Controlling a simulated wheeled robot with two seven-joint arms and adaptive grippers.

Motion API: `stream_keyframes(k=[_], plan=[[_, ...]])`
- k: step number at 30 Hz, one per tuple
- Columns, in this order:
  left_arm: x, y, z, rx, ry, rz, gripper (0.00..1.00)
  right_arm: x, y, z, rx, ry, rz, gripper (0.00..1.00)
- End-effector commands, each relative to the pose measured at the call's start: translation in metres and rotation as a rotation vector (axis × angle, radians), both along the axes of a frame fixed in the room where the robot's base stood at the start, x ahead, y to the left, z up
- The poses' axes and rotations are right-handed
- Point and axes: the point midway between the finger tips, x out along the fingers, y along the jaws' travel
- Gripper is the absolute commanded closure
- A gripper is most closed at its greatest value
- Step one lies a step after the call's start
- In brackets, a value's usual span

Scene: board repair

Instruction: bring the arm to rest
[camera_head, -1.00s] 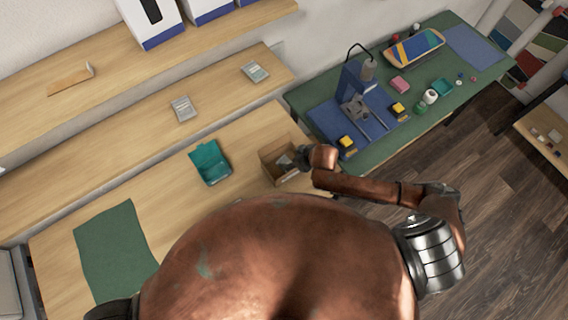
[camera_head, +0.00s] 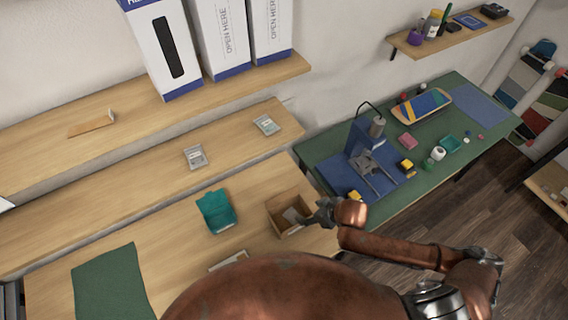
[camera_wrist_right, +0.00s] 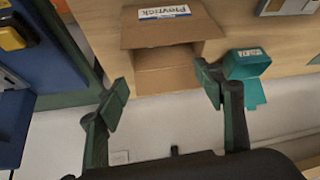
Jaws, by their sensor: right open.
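My right gripper (camera_head: 318,214) is at the right side of the open cardboard box (camera_head: 291,229) on the wooden bench. In the right wrist view my right gripper (camera_wrist_right: 167,97) has its two fingers wide apart with nothing between them. My left gripper is not in view.
A green mat (camera_head: 110,285) lies at the bench's left. A green-topped table (camera_head: 325,150) at right holds a blue press-like stand (camera_head: 362,140), a skateboard deck (camera_head: 421,105) and small items. Two shelves (camera_head: 100,225) run along the wall, with tall white boxes (camera_head: 160,45) on the upper one.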

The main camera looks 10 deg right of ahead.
Motion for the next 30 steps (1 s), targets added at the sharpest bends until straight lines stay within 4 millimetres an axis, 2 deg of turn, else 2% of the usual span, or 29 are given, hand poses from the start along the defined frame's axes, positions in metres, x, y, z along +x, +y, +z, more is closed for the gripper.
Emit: stream_keyframes(k=[8, 14, 17, 20, 24, 30], plan=[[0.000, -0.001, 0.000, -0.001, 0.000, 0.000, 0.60, -0.001, 0.004, 0.001, 0.008, -0.005, -0.001, 0.38], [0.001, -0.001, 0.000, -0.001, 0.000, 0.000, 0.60, -0.013, 0.009, 0.005, 0.042, -0.031, -0.057, 0.38], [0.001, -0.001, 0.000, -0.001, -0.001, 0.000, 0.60, -0.025, -0.011, 0.004, 0.038, -0.032, -0.137, 0.38], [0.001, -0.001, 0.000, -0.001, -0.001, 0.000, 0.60, -0.045, -0.045, -0.003, 0.011, -0.011, -0.233, 0.38], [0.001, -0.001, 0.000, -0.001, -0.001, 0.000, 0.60, -0.083, -0.090, -0.017, -0.038, 0.047, -0.349, 0.38], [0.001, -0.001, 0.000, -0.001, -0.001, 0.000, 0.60, -0.139, -0.139, -0.036, -0.101, 0.140, -0.472, 0.38]])
